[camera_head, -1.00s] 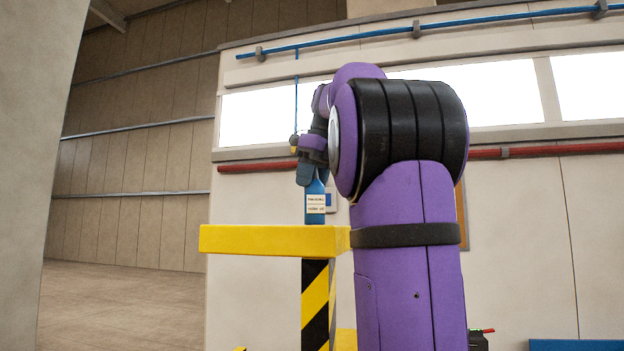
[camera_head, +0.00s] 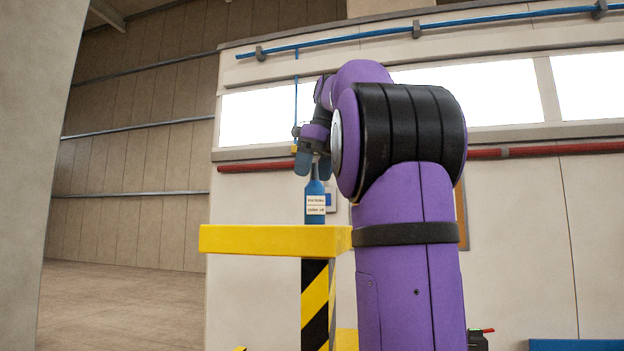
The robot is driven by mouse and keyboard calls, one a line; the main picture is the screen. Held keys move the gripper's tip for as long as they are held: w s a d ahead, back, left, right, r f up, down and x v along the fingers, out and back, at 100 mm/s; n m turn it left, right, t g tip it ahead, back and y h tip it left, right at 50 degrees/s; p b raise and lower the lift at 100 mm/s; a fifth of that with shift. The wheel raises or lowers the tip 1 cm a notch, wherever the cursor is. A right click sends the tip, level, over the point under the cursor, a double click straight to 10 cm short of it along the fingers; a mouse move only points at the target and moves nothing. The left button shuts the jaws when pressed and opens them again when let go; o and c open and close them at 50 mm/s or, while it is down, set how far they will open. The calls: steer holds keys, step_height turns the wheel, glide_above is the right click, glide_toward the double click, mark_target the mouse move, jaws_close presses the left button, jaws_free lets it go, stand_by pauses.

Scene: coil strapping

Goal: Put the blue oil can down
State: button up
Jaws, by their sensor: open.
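The blue oil can (camera_head: 315,206), bottle-shaped with a narrow neck and a white label, stands upright on top of the yellow platform (camera_head: 260,240), near its right end. My gripper (camera_head: 313,170) is open just above the can, its fingers pointing down around the level of the can's narrow top. Whether a fingertip touches the neck cannot be told. My purple arm covers the right end of the platform.
The platform sits on a post with yellow and black stripes (camera_head: 315,300). Its top left of the can is bare. A grey wall or pillar (camera_head: 60,120) fills the left edge. A light wall with a red pipe (camera_head: 540,150) stands behind.

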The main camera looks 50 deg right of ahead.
steer(key=v, duration=0.5)
steer(key=shift+r, duration=0.2)
